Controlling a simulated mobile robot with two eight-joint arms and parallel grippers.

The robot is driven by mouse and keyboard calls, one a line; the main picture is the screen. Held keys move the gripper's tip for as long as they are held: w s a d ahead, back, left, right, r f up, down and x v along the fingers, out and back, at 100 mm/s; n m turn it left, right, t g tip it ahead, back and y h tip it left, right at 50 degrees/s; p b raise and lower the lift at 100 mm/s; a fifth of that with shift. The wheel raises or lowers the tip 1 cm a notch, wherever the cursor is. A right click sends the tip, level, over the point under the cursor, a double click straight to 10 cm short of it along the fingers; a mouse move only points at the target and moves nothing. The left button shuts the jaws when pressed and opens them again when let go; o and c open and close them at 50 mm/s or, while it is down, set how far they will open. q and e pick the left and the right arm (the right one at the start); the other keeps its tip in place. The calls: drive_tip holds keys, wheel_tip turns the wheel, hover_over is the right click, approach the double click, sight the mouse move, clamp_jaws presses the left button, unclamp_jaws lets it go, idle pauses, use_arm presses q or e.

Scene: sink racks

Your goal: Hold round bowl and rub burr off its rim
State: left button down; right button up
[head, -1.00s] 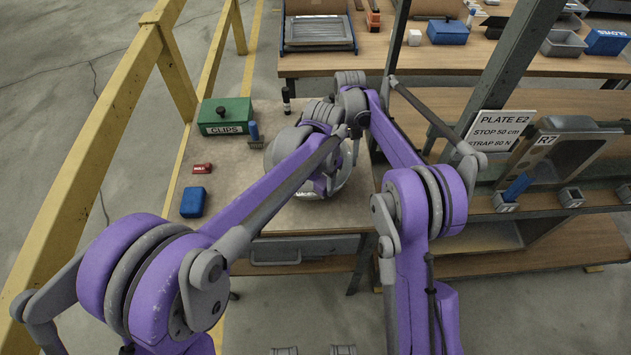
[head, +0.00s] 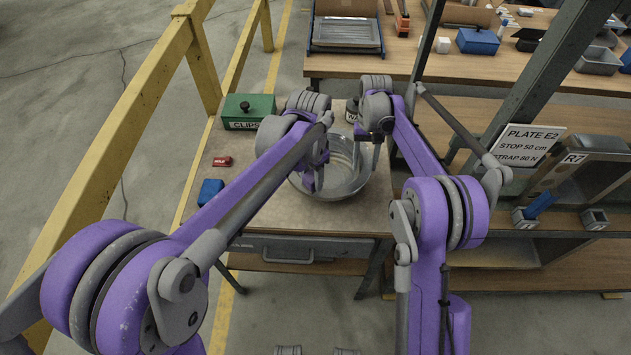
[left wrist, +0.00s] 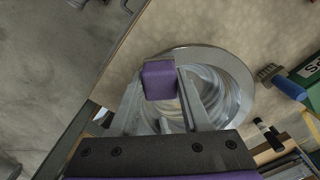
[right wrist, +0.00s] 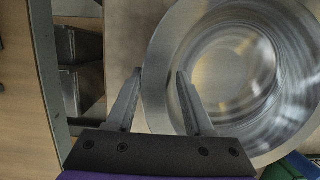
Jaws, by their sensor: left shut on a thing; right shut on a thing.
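The round metal bowl (head: 350,189) stands on the small bench, open side up. It also shows in the left wrist view (left wrist: 233,63) and, close up, in the right wrist view (right wrist: 165,45). My right gripper (right wrist: 160,72) is shut on the bowl's wall at the rim, one finger outside and one inside; in the head view it is at the bowl's right side (head: 377,160). My left gripper (head: 313,183) is over the bowl's left part. It is shut on a purple block (left wrist: 159,80), which overlaps the rim in the left wrist view. I cannot make out a burr.
A green CLIPS box (head: 248,112), a small red block (head: 222,161) and a blue box (head: 210,192) sit left of the bowl. A black-topped container (head: 352,108) stands behind it. A blue-handled brush (left wrist: 285,83) lies near the bowl. A yellow rail (head: 120,130) runs along the left.

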use_arm(q)
drive_tip(key=shift+r, duration=2.7)
use_arm(e)
drive_tip(key=o, duration=1.3)
drive_tip(key=shift+o, duration=0.2)
drive_tip(key=v, duration=1.2)
